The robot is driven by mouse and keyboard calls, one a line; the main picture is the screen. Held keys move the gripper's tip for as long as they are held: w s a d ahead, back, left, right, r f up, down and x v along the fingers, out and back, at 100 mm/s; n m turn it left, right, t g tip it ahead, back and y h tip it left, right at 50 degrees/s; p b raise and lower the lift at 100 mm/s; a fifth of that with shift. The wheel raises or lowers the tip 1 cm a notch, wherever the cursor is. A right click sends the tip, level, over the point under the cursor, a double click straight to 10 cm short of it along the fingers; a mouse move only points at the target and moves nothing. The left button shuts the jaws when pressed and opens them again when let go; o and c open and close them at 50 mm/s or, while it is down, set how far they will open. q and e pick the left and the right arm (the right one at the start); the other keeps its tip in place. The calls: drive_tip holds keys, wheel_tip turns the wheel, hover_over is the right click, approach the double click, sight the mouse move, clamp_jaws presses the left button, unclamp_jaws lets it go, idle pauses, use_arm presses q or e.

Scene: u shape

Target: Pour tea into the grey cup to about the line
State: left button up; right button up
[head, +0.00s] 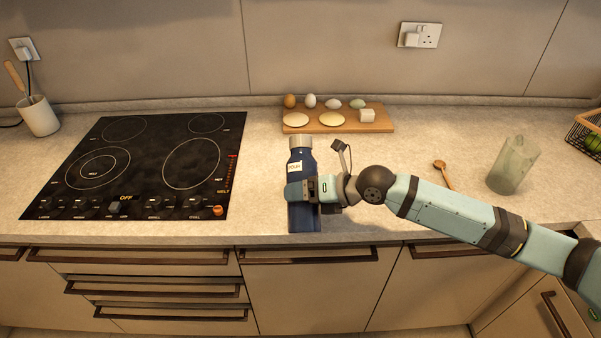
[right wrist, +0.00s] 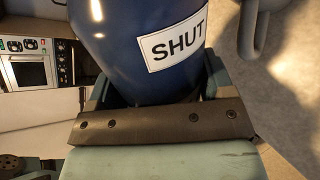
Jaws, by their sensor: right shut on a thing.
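A dark blue flask (head: 304,216) with a silver cap and a white label is upright at the counter's front edge. My right gripper (head: 312,189) is shut around its body. In the right wrist view the flask (right wrist: 130,55) fills the space between the jaws, and its label reads "SHUT". I cannot tell whether its base touches the counter. My left gripper is not in view.
A black hob (head: 140,160) lies left of the flask. Behind the flask is a wooden board (head: 376,122) with eggs and other food. A wooden spoon (head: 443,174) lies left of the cup. A wire basket (head: 586,133) is at far right. My right arm spans the front right.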

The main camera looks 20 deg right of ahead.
drive_tip(key=shift+m+p, duration=0.3)
drive_tip(key=shift+p, duration=0.4)
idle(0.6)
drive_tip(key=shift+s+a+f+m+g+p, duration=0.15)
drive_tip(key=shift+f+m+g+p, duration=0.3)
drive_tip(key=shift+p, duration=0.55)
drive_tip(key=shift+s+f+m+g+p, duration=0.15)
drive_tip(key=shift+m+g+p, duration=0.1)
drive_tip(key=shift+g+p, duration=0.55)
idle(1.7)
drive_tip(key=shift+w+r+m+g+b, duration=0.4)
drive_tip(key=shift+r+b, duration=0.1)
drive_tip(key=shift+r, duration=0.1)
idle(2.3)
